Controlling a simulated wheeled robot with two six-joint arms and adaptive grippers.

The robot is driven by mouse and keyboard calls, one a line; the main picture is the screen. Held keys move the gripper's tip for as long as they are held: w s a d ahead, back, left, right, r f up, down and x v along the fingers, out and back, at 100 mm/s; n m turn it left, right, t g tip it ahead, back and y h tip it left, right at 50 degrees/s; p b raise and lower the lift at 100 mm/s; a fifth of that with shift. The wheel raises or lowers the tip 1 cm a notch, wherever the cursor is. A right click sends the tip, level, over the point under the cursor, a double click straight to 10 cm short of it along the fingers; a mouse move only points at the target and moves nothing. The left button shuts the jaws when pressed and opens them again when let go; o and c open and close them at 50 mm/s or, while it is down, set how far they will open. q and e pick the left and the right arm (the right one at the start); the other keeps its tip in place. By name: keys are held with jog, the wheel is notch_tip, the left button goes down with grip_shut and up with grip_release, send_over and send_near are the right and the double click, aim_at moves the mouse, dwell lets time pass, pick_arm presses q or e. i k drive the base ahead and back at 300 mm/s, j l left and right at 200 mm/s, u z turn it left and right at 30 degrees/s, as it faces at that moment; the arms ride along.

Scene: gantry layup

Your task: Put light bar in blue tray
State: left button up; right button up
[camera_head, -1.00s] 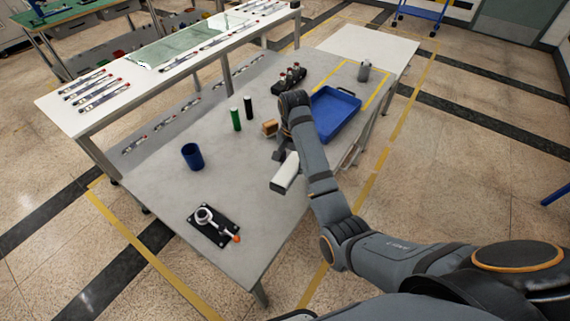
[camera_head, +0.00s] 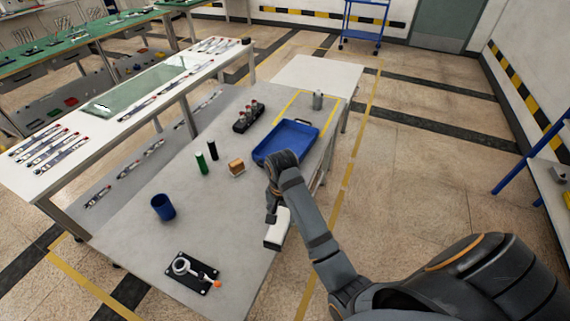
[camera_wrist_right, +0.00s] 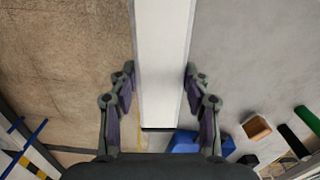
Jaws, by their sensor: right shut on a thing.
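The light bar is a white bar (camera_head: 277,228) held near the right edge of the grey table in the head view. It fills the top middle of the right wrist view (camera_wrist_right: 162,60). My right gripper (camera_head: 272,207) is shut on it; in the wrist view its two fingers (camera_wrist_right: 161,90) press on both sides of the bar. The blue tray (camera_head: 286,141) lies flat on the table beyond my right gripper, partly behind my wrist. Its visible inside looks empty. A blue corner of it shows low in the wrist view (camera_wrist_right: 185,142). My left gripper is not in view.
A wooden block (camera_head: 236,167), a green cylinder (camera_head: 201,164), a black cylinder (camera_head: 212,150), a blue cup (camera_head: 163,207) and a black fixture (camera_head: 193,272) stand left of the bar. A bottle rack (camera_head: 249,117) and grey bottle (camera_head: 318,100) are near the tray. The table's middle is clear.

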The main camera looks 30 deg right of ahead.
aim_at(287, 148)
jog(key=i+l+u, duration=0.1)
jog(key=l+u, duration=0.2)
jog(key=l, duration=0.5)
jog(key=l+u, duration=0.35)
jog(key=l, duration=0.45)
jog(key=k+l+u, duration=0.1)
jog(key=l+u, duration=0.2)
jog(key=l, duration=0.5)
